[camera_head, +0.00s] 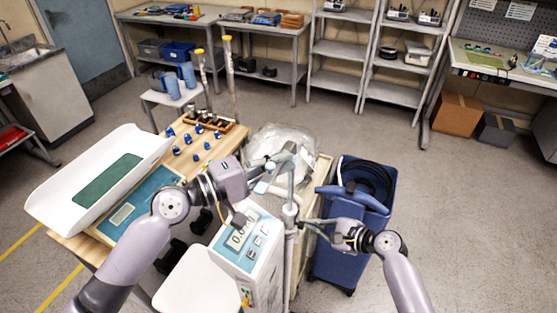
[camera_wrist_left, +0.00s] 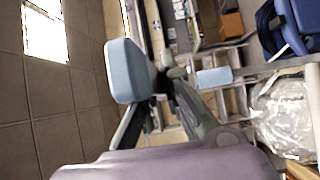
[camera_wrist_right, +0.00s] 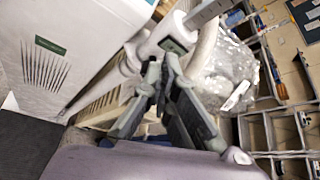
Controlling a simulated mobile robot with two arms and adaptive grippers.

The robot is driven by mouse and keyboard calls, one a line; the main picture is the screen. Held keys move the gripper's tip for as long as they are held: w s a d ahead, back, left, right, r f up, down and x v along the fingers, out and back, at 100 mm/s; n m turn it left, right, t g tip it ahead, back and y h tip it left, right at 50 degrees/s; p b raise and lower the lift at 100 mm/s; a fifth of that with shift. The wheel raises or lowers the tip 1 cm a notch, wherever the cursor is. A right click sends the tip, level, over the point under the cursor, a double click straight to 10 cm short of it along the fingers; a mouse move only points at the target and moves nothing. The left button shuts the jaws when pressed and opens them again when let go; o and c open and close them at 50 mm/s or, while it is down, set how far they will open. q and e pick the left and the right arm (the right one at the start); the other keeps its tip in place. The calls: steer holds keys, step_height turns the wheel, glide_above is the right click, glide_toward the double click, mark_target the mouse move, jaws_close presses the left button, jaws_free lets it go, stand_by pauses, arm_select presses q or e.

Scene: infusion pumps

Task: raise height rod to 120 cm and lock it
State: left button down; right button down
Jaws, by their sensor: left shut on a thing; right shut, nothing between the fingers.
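The height rod (camera_head: 291,190) is a slim grey-white upright pole beside the scale display unit (camera_head: 247,241). A collar (camera_head: 290,210) sits partway up it, and it also shows in the right wrist view (camera_wrist_right: 171,46). At its top is a headpiece with light blue pads (camera_wrist_left: 127,71). My left gripper (camera_head: 262,168) is shut on the headpiece bar between the pads; the exact contact is partly hidden. My right gripper (camera_head: 304,225) is shut and empty just right of the collar; its closed tips (camera_wrist_right: 157,82) appear close below it. I cannot read the rod's height marks.
A blue bin cart (camera_head: 345,238) with black hose stands right of the rod. A clear plastic bag (camera_head: 283,143) lies behind it. A wooden table (camera_head: 218,150) with a white baby scale tray (camera_head: 72,205) is at left. Open floor lies to the right.

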steer(key=d, duration=0.1)
steer(key=s+d, duration=0.1)
steer(key=d, duration=0.2)
steer(key=shift+s, duration=0.35)
steer(key=shift+w+a+f, duration=0.15)
steer(key=shift+w+a, duration=0.1)
steer(key=shift+a, duration=0.75)
steer(key=shift+w+a+f, duration=0.15)
steer(key=shift+w+a, duration=0.05)
steer(key=shift+a, duration=0.8)
steer(key=shift+w+a+f, duration=0.15)
steer(key=shift+w+a, duration=0.1)
steer(key=shift+a, duration=0.75)
steer(key=shift+w+d+f, duration=0.15)
steer(key=shift+f, duration=0.05)
steer(key=shift+w+r, duration=0.3)
steer(key=shift+w, duration=0.05)
steer(key=shift+r, duration=0.15)
